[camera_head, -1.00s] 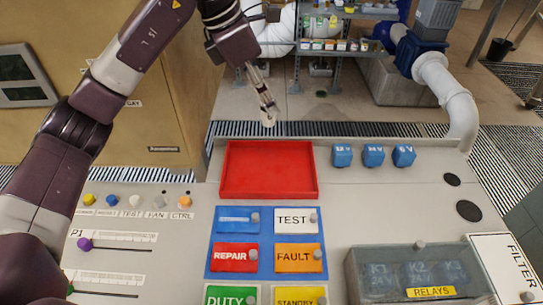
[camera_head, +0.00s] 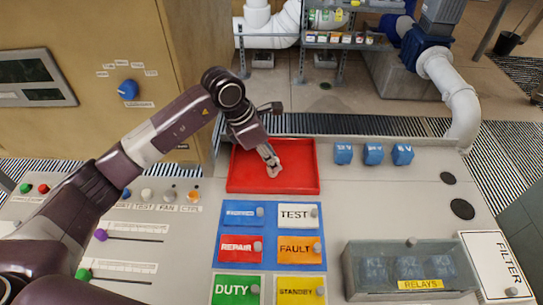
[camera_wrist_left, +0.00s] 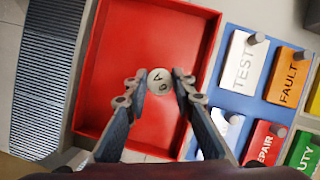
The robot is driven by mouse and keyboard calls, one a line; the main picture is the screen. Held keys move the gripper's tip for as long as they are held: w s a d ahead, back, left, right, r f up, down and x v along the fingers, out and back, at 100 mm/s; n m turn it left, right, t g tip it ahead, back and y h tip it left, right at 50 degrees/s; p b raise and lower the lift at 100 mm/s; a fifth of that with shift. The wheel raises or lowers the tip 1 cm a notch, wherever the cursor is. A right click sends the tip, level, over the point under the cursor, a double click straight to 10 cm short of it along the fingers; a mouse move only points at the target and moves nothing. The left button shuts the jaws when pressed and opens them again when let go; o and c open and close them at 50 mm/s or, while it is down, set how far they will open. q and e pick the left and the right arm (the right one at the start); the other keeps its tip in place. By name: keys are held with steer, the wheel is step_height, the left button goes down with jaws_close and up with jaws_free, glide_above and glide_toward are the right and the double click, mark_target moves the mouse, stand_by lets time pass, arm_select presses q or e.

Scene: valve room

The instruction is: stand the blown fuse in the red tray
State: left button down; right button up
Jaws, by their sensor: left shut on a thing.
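The red tray (camera_head: 240,180) lies flat on the console top, left of the blue relay blocks. It also fills the middle of the left wrist view (camera_wrist_left: 110,45). My left gripper (camera_head: 268,158) is over the tray, pointing down into it. It is shut on a small pale fuse (camera_head: 275,171). In the left wrist view my left gripper (camera_wrist_left: 158,92) has its fingertips on both sides of the fuse's round, marked end (camera_wrist_left: 159,79). The fuse appears roughly upright. I cannot tell whether its lower end touches the tray floor. My right gripper is not in view.
Blue relay blocks (camera_head: 374,153) stand right of the tray. Label plates with knobs (camera_head: 240,248) lie in front of it. A clear relay box (camera_head: 415,262) is at the front right. A tan cabinet (camera_head: 90,120) rises at the left behind the console.

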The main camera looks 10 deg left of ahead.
arm_select(q)
steer(key=shift+f, duration=0.25)
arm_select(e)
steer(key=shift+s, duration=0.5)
arm_select(q)
steer(key=shift+f, duration=0.1)
steer(key=c, duration=2)
jaws_free()
steer(key=shift+c, duration=0.2)
steer(key=o, duration=0.4)
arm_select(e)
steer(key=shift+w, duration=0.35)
